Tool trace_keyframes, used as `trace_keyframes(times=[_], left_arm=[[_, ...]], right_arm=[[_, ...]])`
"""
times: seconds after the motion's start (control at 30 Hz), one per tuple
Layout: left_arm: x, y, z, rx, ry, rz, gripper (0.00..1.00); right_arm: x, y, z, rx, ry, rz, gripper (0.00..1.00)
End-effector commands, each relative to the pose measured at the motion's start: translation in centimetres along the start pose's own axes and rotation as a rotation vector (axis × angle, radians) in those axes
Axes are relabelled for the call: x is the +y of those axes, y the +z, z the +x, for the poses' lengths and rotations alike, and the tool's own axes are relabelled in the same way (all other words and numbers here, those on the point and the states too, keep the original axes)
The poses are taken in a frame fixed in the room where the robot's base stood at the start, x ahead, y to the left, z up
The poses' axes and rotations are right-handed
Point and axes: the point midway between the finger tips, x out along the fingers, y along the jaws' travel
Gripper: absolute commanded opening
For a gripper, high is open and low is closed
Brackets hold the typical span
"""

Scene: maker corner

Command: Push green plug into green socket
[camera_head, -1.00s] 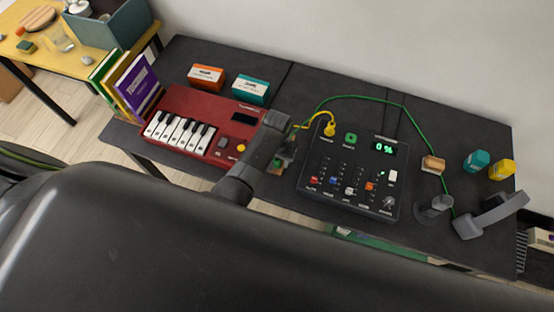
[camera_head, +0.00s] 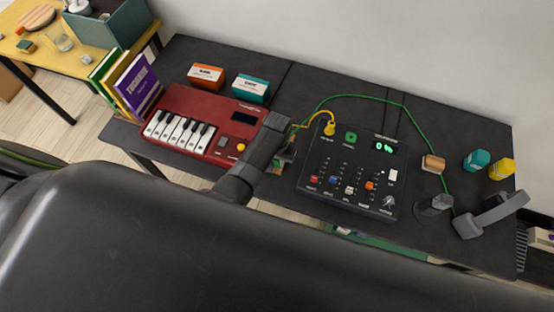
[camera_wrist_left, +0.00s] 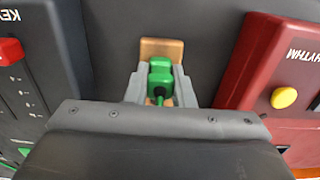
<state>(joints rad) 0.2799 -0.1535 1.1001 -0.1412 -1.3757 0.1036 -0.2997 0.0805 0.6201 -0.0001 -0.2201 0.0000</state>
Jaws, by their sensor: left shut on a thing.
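The green plug (camera_wrist_left: 160,75) is between the fingers of my left gripper (camera_wrist_left: 161,88) in the left wrist view, and the gripper is shut on it. A wooden block (camera_wrist_left: 162,47) shows just beyond the plug; whether they touch I cannot tell. In the head view my left gripper (camera_head: 287,152) is low between the red keyboard and the black mixer, and its arm hides most of the plug. The green socket (camera_head: 351,138) is on the mixer's top face, right of the gripper, with nothing in it. My right gripper is not in view.
The black mixer (camera_head: 352,181) has a yellow plug (camera_head: 330,129) beside the green socket. A green cable (camera_head: 350,96) arcs behind the mixer. The red keyboard (camera_head: 224,112) is at the left. A wooden spool (camera_head: 433,163) and grey lamp-like object (camera_head: 494,214) are at the right.

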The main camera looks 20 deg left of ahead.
Motion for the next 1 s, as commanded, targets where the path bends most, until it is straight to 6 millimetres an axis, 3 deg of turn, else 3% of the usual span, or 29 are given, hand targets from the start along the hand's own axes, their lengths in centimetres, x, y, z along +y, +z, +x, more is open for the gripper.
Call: trace_keyframes(times=[0.37, 1.0], left_arm=[[0.0, -0.1, -1.0, 0.002, 0.0, 0.0, 0.01], [0.1, -0.1, -9.4, 0.002, 0.0, 0.0, 0.01]], right_arm=[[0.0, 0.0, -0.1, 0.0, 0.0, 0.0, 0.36], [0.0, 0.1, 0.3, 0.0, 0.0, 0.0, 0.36]])
